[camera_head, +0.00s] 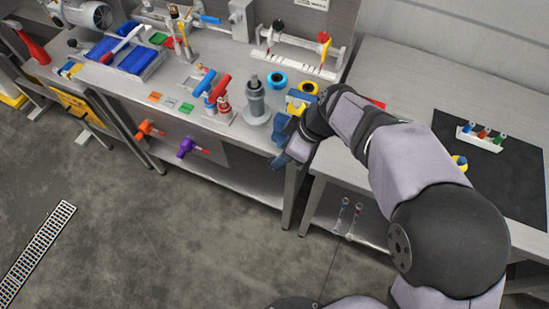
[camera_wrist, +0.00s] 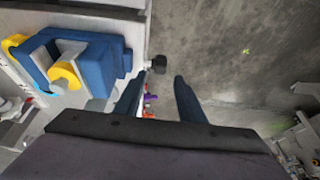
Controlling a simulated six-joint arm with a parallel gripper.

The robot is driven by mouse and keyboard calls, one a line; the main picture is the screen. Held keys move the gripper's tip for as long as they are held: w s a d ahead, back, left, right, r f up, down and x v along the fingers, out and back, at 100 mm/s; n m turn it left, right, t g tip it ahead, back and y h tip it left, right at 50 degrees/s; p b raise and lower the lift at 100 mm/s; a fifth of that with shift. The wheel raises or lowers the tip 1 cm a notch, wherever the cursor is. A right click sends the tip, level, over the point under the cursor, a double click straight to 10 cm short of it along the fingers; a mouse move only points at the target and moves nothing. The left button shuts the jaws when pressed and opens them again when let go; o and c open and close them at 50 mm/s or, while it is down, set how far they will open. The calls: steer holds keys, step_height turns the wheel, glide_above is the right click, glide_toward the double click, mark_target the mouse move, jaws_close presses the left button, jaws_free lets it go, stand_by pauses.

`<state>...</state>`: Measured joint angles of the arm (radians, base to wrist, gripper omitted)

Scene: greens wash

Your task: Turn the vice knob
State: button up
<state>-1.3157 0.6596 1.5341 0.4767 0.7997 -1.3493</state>
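A blue vice (camera_wrist: 85,68) with yellow round parts sits at the bench edge, at the left of the wrist view. Its dark knob (camera_wrist: 159,63) sticks out past the edge on a short stem. My gripper (camera_wrist: 160,76) has its two blue fingers apart with a gap between them and nothing held. In the picture the knob appears just beyond the fingertips, in line with the gap; contact is not visible. In the head view my gripper (camera_head: 283,160) is at the bench's front right corner, beside the blue vice (camera_head: 283,127); the knob is not distinguishable there.
A grey cylindrical fixture (camera_head: 256,103) and red-handled and blue-handled valves (camera_head: 218,94) stand left of the vice. Orange (camera_head: 148,130) and purple (camera_head: 190,147) handles project from the bench front. The floor in front is clear. A second table (camera_head: 395,75) stands at right.

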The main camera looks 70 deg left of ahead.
steer(key=shift+p+x, duration=1.2)
steer(key=shift+x, duration=2.2)
steer(key=shift+c, duration=0.6)
jaws_close()
